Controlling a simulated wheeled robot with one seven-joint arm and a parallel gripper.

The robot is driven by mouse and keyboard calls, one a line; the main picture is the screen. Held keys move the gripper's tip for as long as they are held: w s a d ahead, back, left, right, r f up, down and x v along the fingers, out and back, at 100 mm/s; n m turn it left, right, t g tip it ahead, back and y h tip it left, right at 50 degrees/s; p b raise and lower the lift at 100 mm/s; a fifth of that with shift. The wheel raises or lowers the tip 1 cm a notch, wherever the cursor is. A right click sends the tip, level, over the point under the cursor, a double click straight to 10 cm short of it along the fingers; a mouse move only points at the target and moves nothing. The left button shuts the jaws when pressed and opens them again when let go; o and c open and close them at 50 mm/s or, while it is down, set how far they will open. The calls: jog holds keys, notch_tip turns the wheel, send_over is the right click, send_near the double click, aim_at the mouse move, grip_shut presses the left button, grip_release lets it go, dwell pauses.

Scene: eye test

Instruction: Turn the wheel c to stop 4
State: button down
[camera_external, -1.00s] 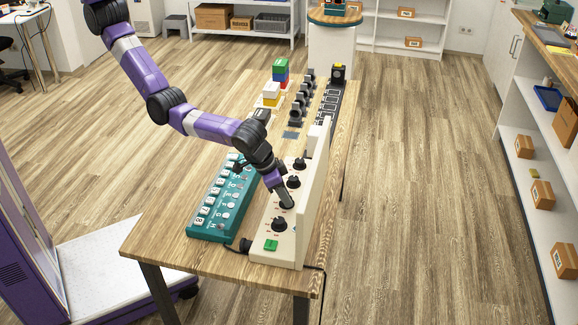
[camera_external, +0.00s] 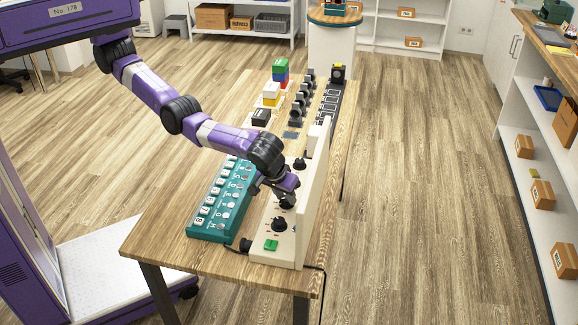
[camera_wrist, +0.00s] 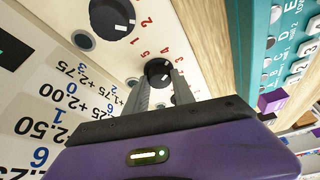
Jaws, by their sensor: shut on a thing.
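A cream panel (camera_external: 262,250) on the wooden table carries a row of black knobs. My gripper (camera_external: 287,203) is low over the panel, at a knob behind the front knob (camera_external: 279,224). In the wrist view my fingers (camera_wrist: 160,80) are shut on the sides of a black knob (camera_wrist: 157,68) with a white mark. Red digits stand around it; a 4 and a 5 seem readable. Another black knob (camera_wrist: 112,17) is beyond it. In the external view my gripper hides the held knob. I cannot read a letter c on any knob.
An upright cream board (camera_external: 313,190) stands close along the panel's right side. A teal switch box (camera_external: 213,222) lies close on the left. A green button (camera_external: 271,245) is at the panel's front. Stacked blocks (camera_external: 271,95) stand farther back.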

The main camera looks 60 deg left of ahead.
jog(key=shift+n+y+b, duration=0.3)
jog(key=shift+n+b, duration=0.3)
jog(key=shift+b, duration=0.6)
jog(key=c, duration=1.1)
grip_release()
jog(key=shift+o, duration=0.2)
jog(key=v, duration=0.4)
jog(key=shift+d+r, duration=0.1)
jog(key=shift+r, duration=0.2)
notch_tip(320, 180, up, 7)
jog(key=p, duration=0.3)
jog(key=shift+r, duration=0.15)
jog(key=shift+s, duration=0.1)
